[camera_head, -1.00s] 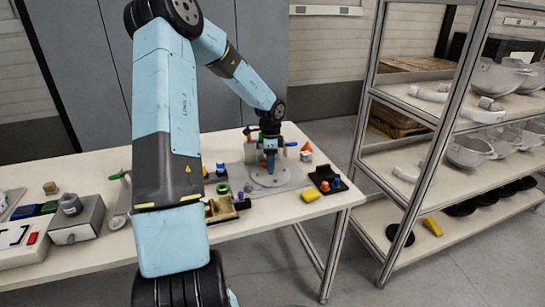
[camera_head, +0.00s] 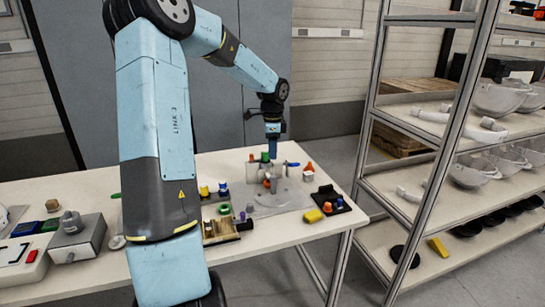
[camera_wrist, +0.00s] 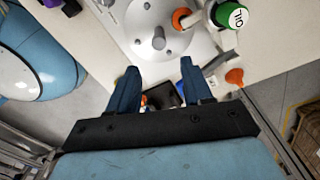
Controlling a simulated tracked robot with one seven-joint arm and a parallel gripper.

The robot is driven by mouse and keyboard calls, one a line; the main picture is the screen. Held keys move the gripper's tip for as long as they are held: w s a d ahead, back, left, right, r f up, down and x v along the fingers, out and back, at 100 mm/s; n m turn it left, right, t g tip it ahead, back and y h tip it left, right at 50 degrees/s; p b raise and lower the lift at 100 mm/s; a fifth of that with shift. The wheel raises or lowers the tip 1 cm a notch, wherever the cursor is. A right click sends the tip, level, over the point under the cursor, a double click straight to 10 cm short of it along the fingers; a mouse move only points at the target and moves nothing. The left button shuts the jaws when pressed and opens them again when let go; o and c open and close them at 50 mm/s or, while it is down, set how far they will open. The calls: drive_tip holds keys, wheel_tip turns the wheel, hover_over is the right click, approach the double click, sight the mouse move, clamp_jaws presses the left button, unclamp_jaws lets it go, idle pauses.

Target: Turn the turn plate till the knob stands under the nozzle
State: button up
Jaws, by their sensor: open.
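The turn plate (camera_head: 292,198) is a grey disc on a flat base on the table. It also shows at the top of the wrist view (camera_wrist: 195,42). A grey upright knob (camera_wrist: 158,40) stands on it, short of my fingertips in the wrist view. An orange tip (camera_wrist: 182,18), seemingly the nozzle, shows beside a green cap marked OIL (camera_wrist: 231,16). It is to the right of the knob; I cannot tell its exact height over the plate. My gripper (camera_head: 272,152) hangs above the plate area. Its blue fingers (camera_wrist: 156,78) are apart with nothing between them.
A wooden holder (camera_head: 220,230) and a grey box (camera_head: 77,238) are left. A shelf rack (camera_head: 430,150) stands right of the table.

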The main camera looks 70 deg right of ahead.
sight(274, 203)
drive_tip(key=shift+c, duration=0.5)
